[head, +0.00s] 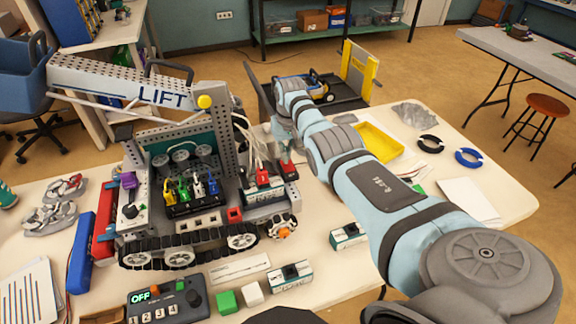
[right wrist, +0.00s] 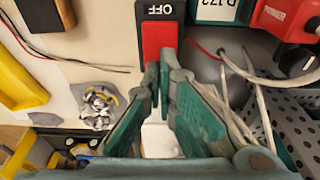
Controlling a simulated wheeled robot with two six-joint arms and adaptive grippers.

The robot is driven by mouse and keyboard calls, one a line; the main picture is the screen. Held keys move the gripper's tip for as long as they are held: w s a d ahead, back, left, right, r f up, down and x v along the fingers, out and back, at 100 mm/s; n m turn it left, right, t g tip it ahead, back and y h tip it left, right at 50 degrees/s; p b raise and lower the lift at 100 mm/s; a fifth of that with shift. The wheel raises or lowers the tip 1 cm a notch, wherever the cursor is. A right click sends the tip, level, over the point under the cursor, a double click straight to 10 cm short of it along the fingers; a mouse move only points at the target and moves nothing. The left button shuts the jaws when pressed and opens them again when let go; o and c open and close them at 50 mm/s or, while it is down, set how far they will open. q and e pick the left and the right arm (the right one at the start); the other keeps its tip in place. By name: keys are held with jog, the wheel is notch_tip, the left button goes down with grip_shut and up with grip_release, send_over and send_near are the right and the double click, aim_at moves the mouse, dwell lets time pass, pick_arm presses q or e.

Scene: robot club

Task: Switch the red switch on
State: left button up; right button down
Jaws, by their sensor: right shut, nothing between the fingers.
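The red switch (head: 290,172) sits at the right end of the tracked robot's deck, beside a white module. In the right wrist view the red switch (right wrist: 158,38) is a red rocker in a black housing with OFF printed at one end. My right gripper (head: 286,152) is just above it, pointing down. In the right wrist view the fingertips of my right gripper (right wrist: 163,72) are together and empty, overlapping the rocker end opposite OFF. I cannot tell if they touch it. My left gripper is not in view.
The tracked robot (head: 190,238) with its LIFT arm (head: 120,82) stands left of my right arm. White and red wires (head: 262,150) run close to the gripper. A yellow tray (head: 372,142) lies behind my arm. A control box (head: 165,305) is at the front.

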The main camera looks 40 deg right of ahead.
jog(key=shift+f+b, duration=0.55)
jog(key=shift+f, duration=0.1)
jog(key=shift+s, duration=0.1)
notch_tip(320, 180, up, 7)
jog(key=p, duration=0.7)
jog(key=shift+r+p, duration=0.15)
jog(key=shift+p, duration=0.2)
jog(key=shift+f, duration=0.2)
